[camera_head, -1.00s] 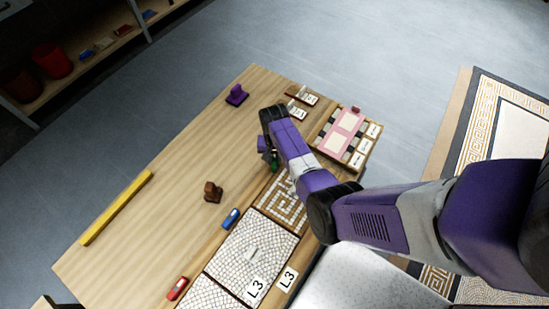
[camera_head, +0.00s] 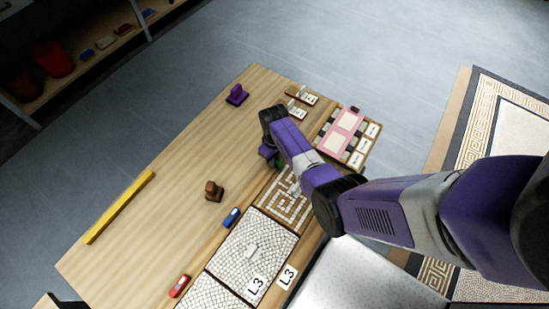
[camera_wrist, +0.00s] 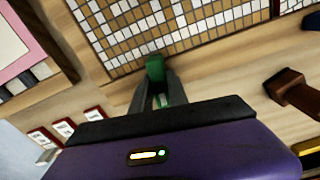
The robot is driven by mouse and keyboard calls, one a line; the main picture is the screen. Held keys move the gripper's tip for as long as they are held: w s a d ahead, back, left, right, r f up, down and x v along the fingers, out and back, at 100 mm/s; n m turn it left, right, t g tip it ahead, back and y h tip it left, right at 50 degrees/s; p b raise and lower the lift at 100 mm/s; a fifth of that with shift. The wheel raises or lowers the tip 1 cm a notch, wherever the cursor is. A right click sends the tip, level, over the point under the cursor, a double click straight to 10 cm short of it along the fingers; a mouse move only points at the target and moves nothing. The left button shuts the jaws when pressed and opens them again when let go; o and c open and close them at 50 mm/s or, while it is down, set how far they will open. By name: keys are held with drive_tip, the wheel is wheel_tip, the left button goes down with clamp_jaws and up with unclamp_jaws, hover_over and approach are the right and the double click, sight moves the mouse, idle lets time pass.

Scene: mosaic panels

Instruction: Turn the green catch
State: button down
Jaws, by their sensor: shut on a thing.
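The green catch (camera_wrist: 155,68) stands at the edge of the brown and white mosaic panel (camera_wrist: 175,25) in the wrist view. My gripper (camera_wrist: 157,85) is shut on it, with a dark finger on either side and the green top showing past the fingertips. In the head view only a bit of the green catch (camera_head: 279,163) shows beside my purple wrist. The catch's base and its exact angle are hidden by the fingers. The same panel shows in the head view (camera_head: 284,202), partly covered by my arm.
A brown block (camera_head: 214,191), a blue piece (camera_head: 231,217) and a purple piece (camera_head: 237,94) are on the wooden table (camera_head: 165,215). A pink panel (camera_head: 341,132) lies beyond my arm. A yellow bar (camera_head: 119,207) lies at the left. The table's middle left is clear.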

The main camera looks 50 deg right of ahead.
drive_tip(key=shift+n, duration=0.8)
drive_tip(key=c, duration=1.3)
unclamp_jaws()
drive_tip(key=shift+r+p, duration=0.7)
drive_tip(key=shift+r, duration=3.2)
